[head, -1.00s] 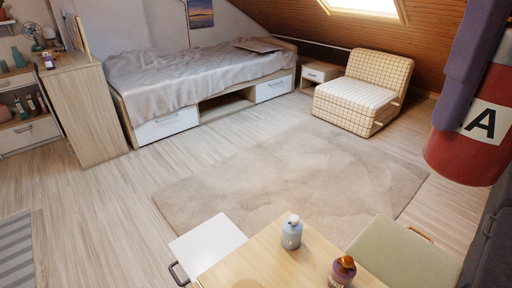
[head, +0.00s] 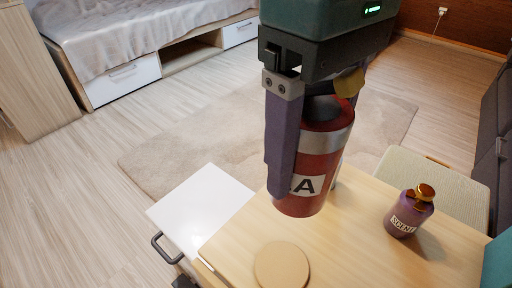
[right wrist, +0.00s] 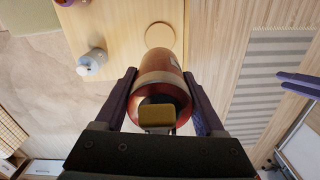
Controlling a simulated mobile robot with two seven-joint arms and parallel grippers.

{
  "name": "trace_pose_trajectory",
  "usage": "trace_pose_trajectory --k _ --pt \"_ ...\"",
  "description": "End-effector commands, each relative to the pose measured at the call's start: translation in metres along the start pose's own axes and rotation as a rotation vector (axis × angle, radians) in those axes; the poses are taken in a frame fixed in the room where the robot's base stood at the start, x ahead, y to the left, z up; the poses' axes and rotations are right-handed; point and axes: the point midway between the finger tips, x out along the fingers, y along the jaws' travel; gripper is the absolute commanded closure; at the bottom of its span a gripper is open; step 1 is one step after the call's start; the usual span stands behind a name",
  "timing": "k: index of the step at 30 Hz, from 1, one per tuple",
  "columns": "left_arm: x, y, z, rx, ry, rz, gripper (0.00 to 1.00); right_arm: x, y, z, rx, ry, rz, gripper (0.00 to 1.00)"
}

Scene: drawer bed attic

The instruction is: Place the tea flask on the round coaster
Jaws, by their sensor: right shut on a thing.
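The tea flask (head: 318,165) is a red canister with a silver band and a white label showing a black "A". My right gripper (head: 310,150) is shut on it and holds it upright above the wooden table. In the right wrist view the flask (right wrist: 160,75) sits between the two purple fingers. The round coaster (head: 282,266) lies flat and bare near the table's front edge, below and to the left of the flask in the head view. It also shows in the right wrist view (right wrist: 158,33). Purple fingers of my left gripper (right wrist: 298,85) show at that view's right edge.
A purple scent bottle (head: 409,212) with a gold cap stands on the table (head: 345,250), right of the coaster. A pale pump bottle (right wrist: 92,63) is largely hidden behind the flask in the head view. A white surface with a dark handle (head: 200,215) adjoins the table's left.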

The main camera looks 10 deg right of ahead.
Motion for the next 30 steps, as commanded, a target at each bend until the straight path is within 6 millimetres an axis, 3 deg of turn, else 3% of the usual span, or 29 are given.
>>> trace_pose_trajectory --k 12,15,23,30 --pt "0.044 0.005 0.013 -0.01 0.003 0.008 0.68 0.118 0.0 0.002 0.001 -0.006 0.001 0.93" --pt "0.052 0.005 0.016 -0.01 0.003 0.008 0.68 0.139 0.0 0.002 -0.001 -0.005 0.001 0.93" --pt "0.058 0.005 0.018 -0.01 0.003 0.007 0.68 0.16 -0.001 0.001 -0.001 -0.002 0.0 0.93" --pt "0.074 0.004 0.023 -0.005 0.003 0.003 0.68 0.196 0.0 0.001 -0.001 -0.003 0.002 0.93"
